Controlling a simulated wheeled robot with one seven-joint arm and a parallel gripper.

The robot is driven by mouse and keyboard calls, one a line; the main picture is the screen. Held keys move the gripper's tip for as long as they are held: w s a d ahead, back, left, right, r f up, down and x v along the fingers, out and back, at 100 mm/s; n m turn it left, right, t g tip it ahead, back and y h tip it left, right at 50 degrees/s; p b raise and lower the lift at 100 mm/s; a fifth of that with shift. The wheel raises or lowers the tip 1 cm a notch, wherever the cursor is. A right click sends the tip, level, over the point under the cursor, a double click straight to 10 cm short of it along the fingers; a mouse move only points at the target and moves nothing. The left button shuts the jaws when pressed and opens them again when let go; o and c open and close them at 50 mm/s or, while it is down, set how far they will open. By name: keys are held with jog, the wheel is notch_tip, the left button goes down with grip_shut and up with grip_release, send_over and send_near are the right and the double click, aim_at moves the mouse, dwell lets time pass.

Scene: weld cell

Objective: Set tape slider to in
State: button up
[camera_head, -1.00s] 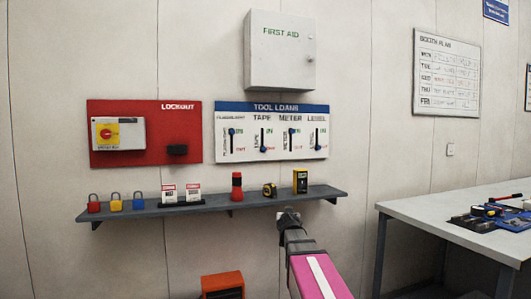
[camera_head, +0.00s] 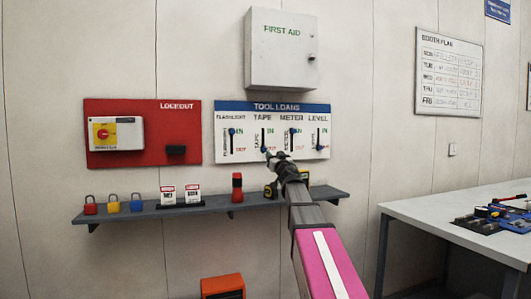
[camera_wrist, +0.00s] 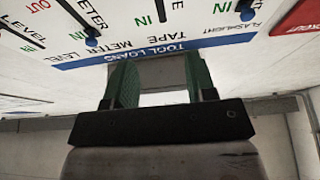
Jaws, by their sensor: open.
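The tool loans board (camera_head: 240,107) hangs on the wall with a blue header and several vertical sliders. The tape slider's blue knob (camera_head: 264,150) sits low in its slot, by the red OUT end, partly crowded by my gripper (camera_head: 271,156). The flashlight knob (camera_head: 232,131) and meter knob (camera_head: 291,131) sit high; the level knob (camera_head: 318,147) sits low. In the wrist view the board appears upside down, and the tape slot (camera_wrist: 161,10) shows without its knob. My gripper (camera_wrist: 162,80) is open, its green fingers apart with nothing between them. Contact with the tape knob cannot be told.
Below the board a grey shelf (camera_head: 215,206) holds padlocks, tags, a red flashlight (camera_head: 237,186) and a tape measure (camera_head: 270,190). A red lockout panel (camera_head: 140,158) is left, a first aid cabinet (camera_head: 282,50) above, and a workbench (camera_head: 450,215) right.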

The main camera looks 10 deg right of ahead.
aim_at(265, 149)
jog(key=w, duration=0.4)
jog(key=w+a, duration=0.1)
jog(key=w, duration=0.2)
jog(key=w+a, duration=0.1)
jog(key=w, duration=0.3)
jog(key=shift+w+r, duration=0.3)
jog(key=shift+r, duration=0.05)
jog(key=shift+w+a+r, duration=0.1)
jog(key=shift+w+r, duration=0.1)
jog(key=shift+w, duration=0.25)
